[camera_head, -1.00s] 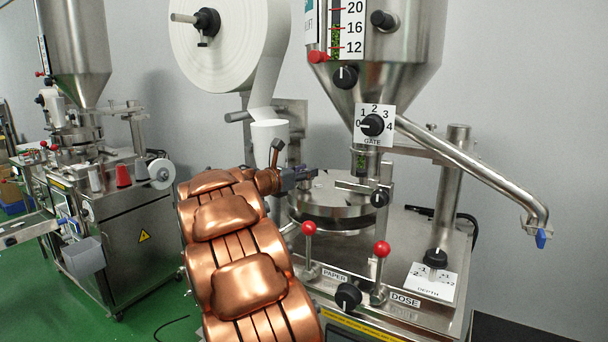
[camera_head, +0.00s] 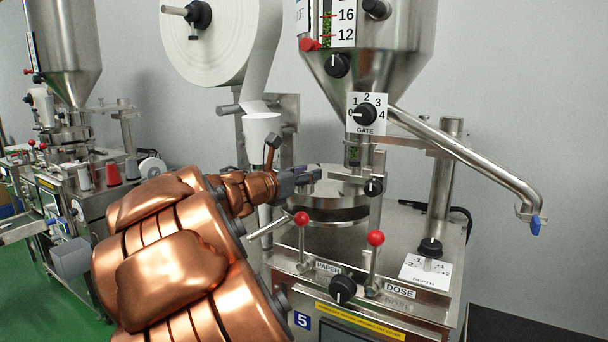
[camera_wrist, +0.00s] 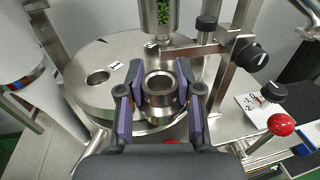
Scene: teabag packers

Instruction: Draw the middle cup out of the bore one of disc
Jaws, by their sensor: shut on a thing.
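A steel cup (camera_wrist: 160,84), a thick-walled ring with an open top, sits between the two fingers of my gripper (camera_wrist: 160,92) in the wrist view. The fingers are shut on its left and right sides. The steel disc (camera_wrist: 90,62) lies beneath, with an empty round bore (camera_wrist: 97,77) to the left and a label "1" beside that bore. The cup's lower end is partly hidden, so I cannot tell whether it is clear of the disc. In the head view my gripper (camera_head: 298,180) is at the left edge of the disc (camera_head: 337,214); the cup is not clear there.
The steel dosing tube (camera_wrist: 163,15) and its bracket stand just beyond the cup. A black knob (camera_wrist: 250,54) is to the right. Red-balled levers (camera_head: 376,238) stand in front of the disc. A white paper cone (camera_head: 262,130) hangs behind my gripper.

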